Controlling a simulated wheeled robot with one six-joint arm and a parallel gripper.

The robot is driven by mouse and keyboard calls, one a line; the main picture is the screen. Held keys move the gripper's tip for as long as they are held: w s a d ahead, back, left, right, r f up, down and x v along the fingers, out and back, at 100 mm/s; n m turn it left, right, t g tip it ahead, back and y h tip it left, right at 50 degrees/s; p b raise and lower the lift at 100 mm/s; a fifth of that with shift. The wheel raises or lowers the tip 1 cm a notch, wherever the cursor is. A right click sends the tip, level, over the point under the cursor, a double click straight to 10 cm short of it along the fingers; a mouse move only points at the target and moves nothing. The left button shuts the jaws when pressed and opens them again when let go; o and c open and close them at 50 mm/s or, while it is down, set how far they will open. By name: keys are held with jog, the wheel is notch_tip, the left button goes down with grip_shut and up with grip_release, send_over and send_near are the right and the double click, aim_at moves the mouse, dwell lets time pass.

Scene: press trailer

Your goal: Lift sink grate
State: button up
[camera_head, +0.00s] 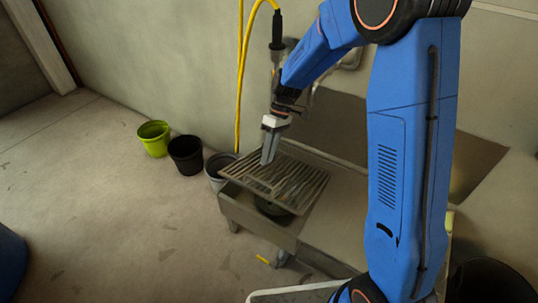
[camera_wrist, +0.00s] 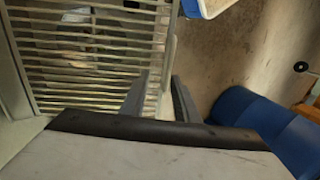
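The sink grate (camera_head: 300,188) is a slatted metal rack on the left part of the metal sink (camera_head: 255,222). In the wrist view the grate (camera_wrist: 85,45) fills the upper left. My gripper (camera_head: 268,158) points down at the grate's far left side. In the wrist view my gripper (camera_wrist: 162,88) has its two fingers apart, one on each side of the grate's edge rail. A gap shows between the fingers, and I cannot tell whether either touches the rail. The grate partly hides a dark round thing (camera_head: 272,209) below it.
A green bucket (camera_head: 153,138), a black bucket (camera_head: 186,154) and a grey bucket (camera_head: 217,168) stand left of the sink. A yellow hose (camera_head: 241,80) hangs by the wall. A blue barrel (camera_head: 10,258) is at far left. The floor between is mostly clear.

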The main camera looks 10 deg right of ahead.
notch_tip(320, 180, up, 10)
dwell(0.7)
jog(key=shift+s, duration=0.1)
